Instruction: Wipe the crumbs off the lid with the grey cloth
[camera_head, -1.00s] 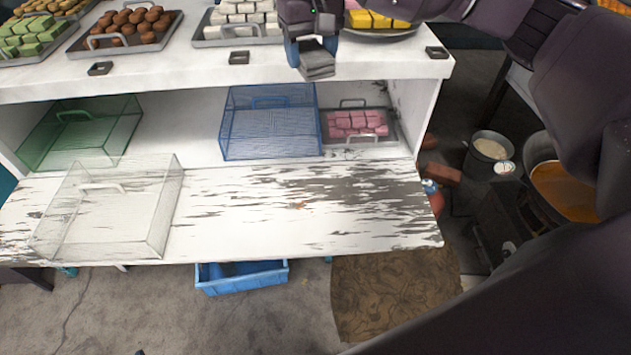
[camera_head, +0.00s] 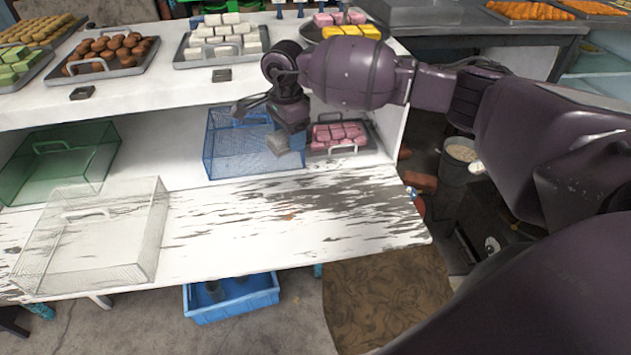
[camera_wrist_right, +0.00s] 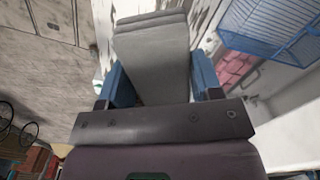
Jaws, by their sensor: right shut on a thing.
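My right gripper (camera_head: 291,128) is shut on the folded grey cloth (camera_head: 279,143). It holds the cloth in front of the shelf opening, between the blue mesh cover (camera_head: 232,158) and the tray of pink sweets. In the right wrist view the cloth (camera_wrist_right: 155,60) sticks out between the blue fingers of the gripper (camera_wrist_right: 162,82). A white board with worn, flaking paint (camera_head: 220,232) projects below the shelf. A small orange-brown patch, perhaps crumbs (camera_head: 290,216), shows near its middle. I cannot tell for certain which surface is the lid. My left gripper is out of view.
A clear cover (camera_head: 100,235) stands on the board's left part, with a green cover (camera_head: 60,160) behind it. The pink sweets' tray (camera_head: 340,150) is right of the blue cover. More sweet trays stand on top. The board's middle and right are free of objects.

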